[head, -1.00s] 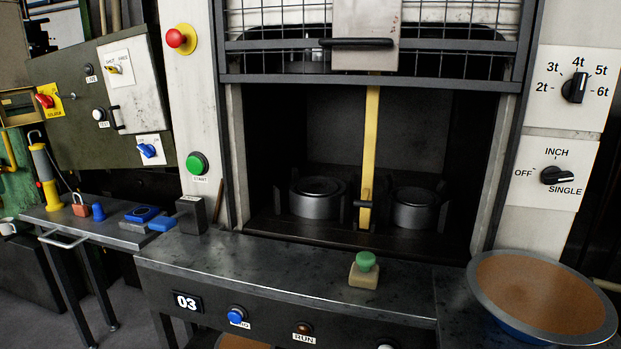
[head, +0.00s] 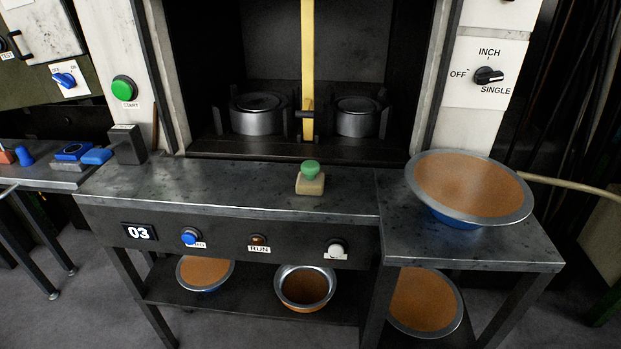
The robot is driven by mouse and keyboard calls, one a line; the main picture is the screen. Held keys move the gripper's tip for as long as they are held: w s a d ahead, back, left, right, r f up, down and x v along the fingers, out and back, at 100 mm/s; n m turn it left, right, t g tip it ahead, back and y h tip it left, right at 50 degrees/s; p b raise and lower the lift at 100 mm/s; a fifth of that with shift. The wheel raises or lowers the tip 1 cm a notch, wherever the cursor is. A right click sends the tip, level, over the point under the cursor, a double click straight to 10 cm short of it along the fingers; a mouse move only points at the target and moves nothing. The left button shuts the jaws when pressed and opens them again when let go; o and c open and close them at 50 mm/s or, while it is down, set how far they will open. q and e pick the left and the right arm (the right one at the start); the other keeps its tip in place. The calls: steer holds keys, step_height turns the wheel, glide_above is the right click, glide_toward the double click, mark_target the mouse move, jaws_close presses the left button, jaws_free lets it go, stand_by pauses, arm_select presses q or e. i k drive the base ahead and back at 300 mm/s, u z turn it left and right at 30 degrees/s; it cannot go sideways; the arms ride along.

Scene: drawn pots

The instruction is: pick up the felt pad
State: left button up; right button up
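A small beige block with a green knob on top, which looks like the felt pad (head: 310,186), stands upright on the grey metal bench (head: 230,187), near its front edge and right of its middle. Nothing covers it, and nothing touches it but the bench top. Neither of my grippers is in the head view.
A wide metal pan with a brown inside (head: 470,190) stands on the side table (head: 520,245) at right. Behind the pad is the press opening with two round dies (head: 258,115) and a yellow upright bar (head: 307,60). A dark block (head: 127,145) stands at the bench's left end. Several pans sit below.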

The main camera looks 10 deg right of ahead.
mark_target(309, 181)
steer(key=u, duration=1.55)
steer(key=i, duration=0.75)
steer(key=z, duration=1.5)
